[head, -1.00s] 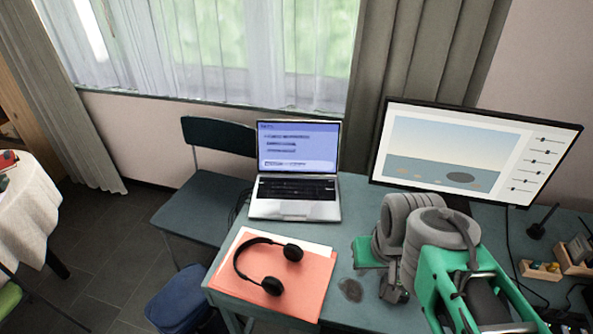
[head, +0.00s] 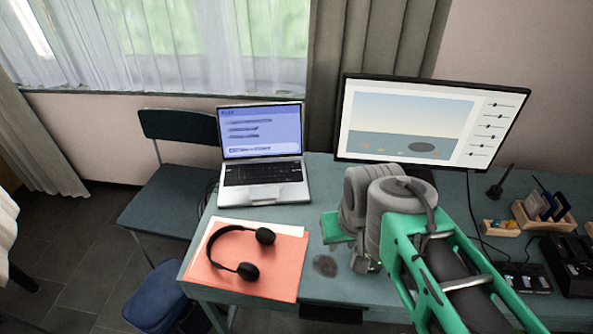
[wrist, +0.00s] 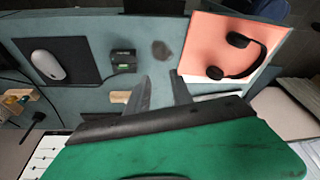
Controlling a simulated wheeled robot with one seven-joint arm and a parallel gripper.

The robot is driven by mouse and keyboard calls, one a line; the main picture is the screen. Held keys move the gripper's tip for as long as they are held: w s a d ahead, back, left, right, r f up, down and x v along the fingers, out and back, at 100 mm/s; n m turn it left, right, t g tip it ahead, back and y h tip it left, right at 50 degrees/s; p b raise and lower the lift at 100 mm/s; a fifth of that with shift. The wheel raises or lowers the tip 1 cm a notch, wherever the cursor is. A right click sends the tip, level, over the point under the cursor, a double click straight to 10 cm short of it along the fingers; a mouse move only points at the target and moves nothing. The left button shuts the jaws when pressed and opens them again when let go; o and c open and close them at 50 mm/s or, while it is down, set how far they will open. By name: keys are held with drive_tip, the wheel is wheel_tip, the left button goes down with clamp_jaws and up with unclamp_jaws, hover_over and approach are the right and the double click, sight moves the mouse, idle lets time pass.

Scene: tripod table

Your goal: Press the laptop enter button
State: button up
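The open laptop (head: 262,158) stands on the back left of the desk, its screen lit with a blue-and-white page. Its black keyboard (head: 262,172) faces forward; the enter key is too small to pick out. My gripper (head: 362,262) hangs over the desk, to the right of the laptop and nearer the front, apart from it. In the wrist view, my gripper's two grey fingers (wrist: 162,88) stand apart with only desk showing between them.
Black headphones (head: 240,252) lie on an orange folder (head: 283,272) in front of the laptop. A large monitor (head: 430,120) stands behind my arm. A mouse (wrist: 47,64) rests on a black mat (wrist: 82,62). A chair (head: 170,205) stands left of the desk.

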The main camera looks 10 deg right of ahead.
clamp_jaws()
idle(1.5)
